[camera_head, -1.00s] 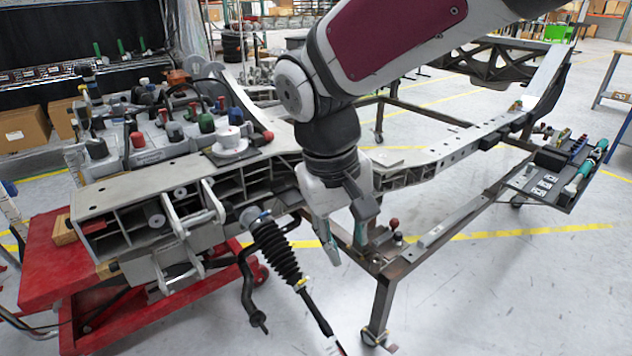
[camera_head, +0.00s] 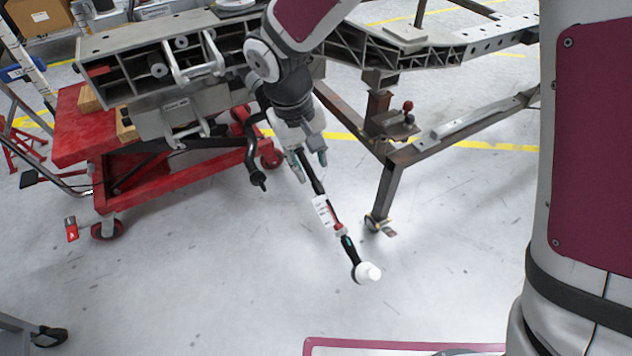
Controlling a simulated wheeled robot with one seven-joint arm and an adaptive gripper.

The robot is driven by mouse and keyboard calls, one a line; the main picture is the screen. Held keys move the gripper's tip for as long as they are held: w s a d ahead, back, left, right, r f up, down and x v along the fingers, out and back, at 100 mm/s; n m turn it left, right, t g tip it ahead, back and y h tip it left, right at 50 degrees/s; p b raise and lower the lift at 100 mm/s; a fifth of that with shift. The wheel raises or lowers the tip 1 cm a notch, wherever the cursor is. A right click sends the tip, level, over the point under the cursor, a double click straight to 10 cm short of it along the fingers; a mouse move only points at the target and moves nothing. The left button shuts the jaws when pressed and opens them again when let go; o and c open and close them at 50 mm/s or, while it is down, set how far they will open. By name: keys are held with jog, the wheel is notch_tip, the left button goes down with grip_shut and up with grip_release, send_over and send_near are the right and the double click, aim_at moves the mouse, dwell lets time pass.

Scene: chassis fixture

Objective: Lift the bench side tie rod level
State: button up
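The tie rod (camera_head: 334,216) slants down to the right from the chassis. It has a dark shaft, a white paper tag, a red band and a white-capped end (camera_head: 368,272) hanging free above the floor. My gripper (camera_head: 309,163) points down at the upper part of the rod. Its two fingertips look spread apart, one on each side of the dark shaft. I see no clear contact between fingers and rod. The rod's upper end and bellows are hidden behind my wrist.
The grey chassis frame (camera_head: 140,45) rests over a red lift cart (camera_head: 75,130) at left. A dark bar (camera_head: 250,150) hangs left of the gripper. A steel stand leg (camera_head: 388,190) is at right. The floor below the rod is clear.

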aim_at(314, 179)
jog(key=f, duration=0.2)
jog(key=f+b, duration=0.1)
jog(key=f, duration=0.1)
jog(key=d+f+b, duration=0.1)
jog(key=f, duration=0.2)
jog(key=shift+w, duration=0.35)
jog(key=shift+c, duration=0.6)
grip_shut()
